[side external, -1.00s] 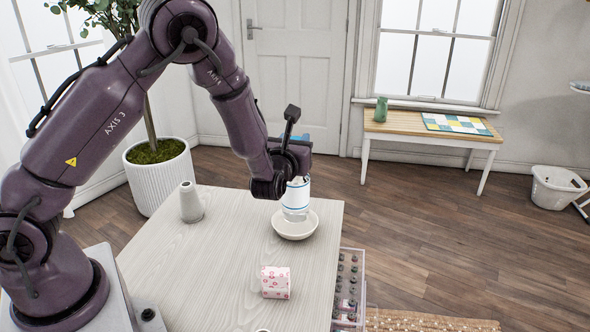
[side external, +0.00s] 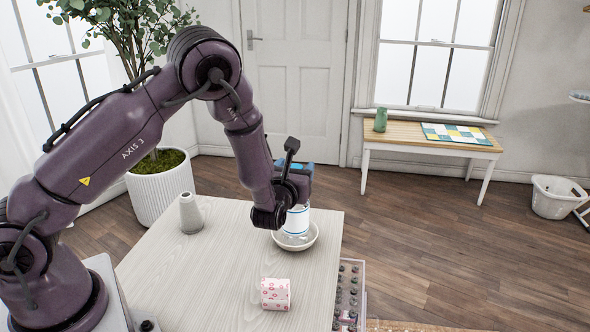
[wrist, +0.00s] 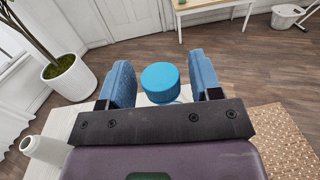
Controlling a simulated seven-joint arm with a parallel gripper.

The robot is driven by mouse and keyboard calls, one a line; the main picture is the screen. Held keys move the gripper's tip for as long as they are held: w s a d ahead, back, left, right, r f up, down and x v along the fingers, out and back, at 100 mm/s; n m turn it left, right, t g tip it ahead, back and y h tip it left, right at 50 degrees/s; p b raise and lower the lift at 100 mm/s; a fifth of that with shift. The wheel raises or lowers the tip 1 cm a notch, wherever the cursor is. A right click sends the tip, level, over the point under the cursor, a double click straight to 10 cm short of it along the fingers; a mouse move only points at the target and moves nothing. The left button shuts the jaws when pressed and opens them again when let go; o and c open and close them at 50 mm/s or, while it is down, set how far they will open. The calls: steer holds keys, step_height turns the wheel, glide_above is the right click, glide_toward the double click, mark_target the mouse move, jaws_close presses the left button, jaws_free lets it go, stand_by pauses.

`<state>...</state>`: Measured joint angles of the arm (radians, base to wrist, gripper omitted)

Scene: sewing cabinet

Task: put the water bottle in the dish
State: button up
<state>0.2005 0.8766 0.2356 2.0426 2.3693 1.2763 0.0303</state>
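The water bottle (side external: 297,222) is white with blue bands, has a clear lower part and stands about upright in the dish. Its blue cap (wrist: 161,80) shows between my fingers in the wrist view. The dish (side external: 314,240) is a shallow off-white bowl on the table. The bottle's base is inside its rim; whether it touches the bottom is unclear.
A pink-patterned white box (side external: 275,294) lies nearer on the table (side external: 220,270). A grey-white vase (side external: 190,214) stands at the table's left side. A rack of small dark spools (side external: 349,290) is beside the table's right edge. The table between vase and box is clear.

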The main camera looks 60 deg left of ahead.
steer(key=shift+s+d+r, duration=0.1)
steer(key=shift+d+r, duration=0.05)
steer(key=v, duration=1.2)
steer(key=s+a+r+n+g, duration=0.45)
steer(key=s+n+g, duration=0.2)
steer(key=n, duration=0.25)
steer(key=s+a+r+n+g, duration=0.3)
steer(key=s+r+n+g, duration=0.3)
steer(key=n, duration=0.3)
steer(key=s+d+r+n+t+h, duration=0.4)
steer(key=s+d+r+n+h, duration=0.2)
steer(key=d+n+h, duration=0.4)
steer(key=shift+d+h, duration=0.4)
steer(key=shift+h, duration=0.4)
